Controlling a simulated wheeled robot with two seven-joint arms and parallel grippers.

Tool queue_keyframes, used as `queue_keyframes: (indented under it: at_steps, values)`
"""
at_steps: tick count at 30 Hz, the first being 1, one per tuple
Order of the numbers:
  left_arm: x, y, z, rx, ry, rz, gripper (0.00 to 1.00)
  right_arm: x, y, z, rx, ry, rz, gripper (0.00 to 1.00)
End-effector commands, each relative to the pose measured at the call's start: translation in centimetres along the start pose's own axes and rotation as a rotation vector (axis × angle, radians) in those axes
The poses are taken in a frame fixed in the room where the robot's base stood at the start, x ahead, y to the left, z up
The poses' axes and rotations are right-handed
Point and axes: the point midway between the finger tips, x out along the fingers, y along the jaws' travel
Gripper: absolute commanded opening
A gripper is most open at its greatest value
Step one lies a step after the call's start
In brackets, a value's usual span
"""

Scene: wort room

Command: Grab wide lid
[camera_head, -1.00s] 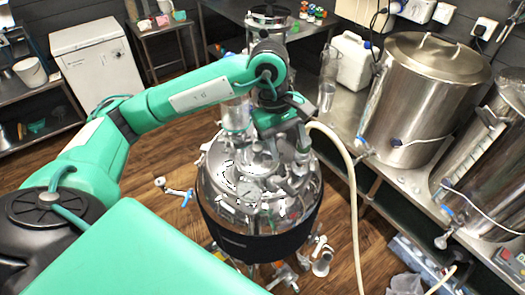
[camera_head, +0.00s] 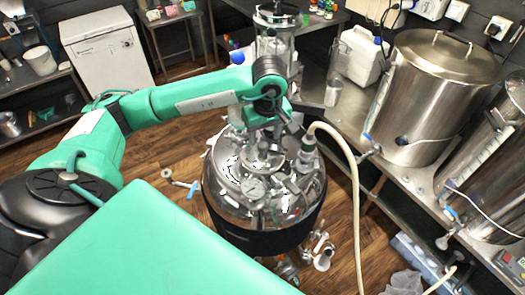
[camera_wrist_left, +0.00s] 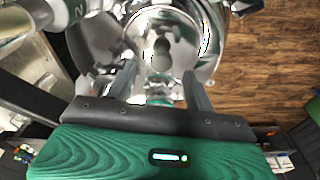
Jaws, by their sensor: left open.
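A shiny steel vessel (camera_head: 222,200) with a dark band stands on the floor in the middle of the head view. Its domed top carries a dial gauge, clamps and fittings. A round, polished lid-like disc (camera_wrist_left: 148,25) shows at the top of the left wrist view; I cannot tell for sure that it is the wide lid. My left gripper (camera_head: 264,125) is above the vessel's top, pointing down. In the left wrist view its two fingers (camera_wrist_left: 159,78) are apart, with steel between and beyond them. My right gripper is not in view.
A pale hose (camera_head: 352,190) curves up from the vessel's right side. A large lidded steel kettle (camera_head: 425,100) and a white canister (camera_head: 358,55) stand on the bench at the right. A glass column (camera_head: 272,40) rises behind my wrist.

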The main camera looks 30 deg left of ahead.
Motion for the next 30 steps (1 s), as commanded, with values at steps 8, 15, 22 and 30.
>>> queue_keyframes:
  at_steps: [8, 15, 22, 30]
  values:
    - [1.7, -0.3, -0.1, -0.001, -0.002, -0.005, 0.53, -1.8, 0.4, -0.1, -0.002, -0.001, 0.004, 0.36]
    - [4.7, -0.3, -0.3, -0.001, -0.001, -0.003, 0.53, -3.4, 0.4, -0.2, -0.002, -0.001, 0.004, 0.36]
    - [5.5, -0.3, -0.2, 0.001, 0.0, 0.001, 0.53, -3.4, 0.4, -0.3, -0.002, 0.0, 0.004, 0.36]
    - [5.5, -0.3, -0.2, 0.0, 0.0, 0.001, 0.2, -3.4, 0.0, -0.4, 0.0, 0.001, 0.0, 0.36]
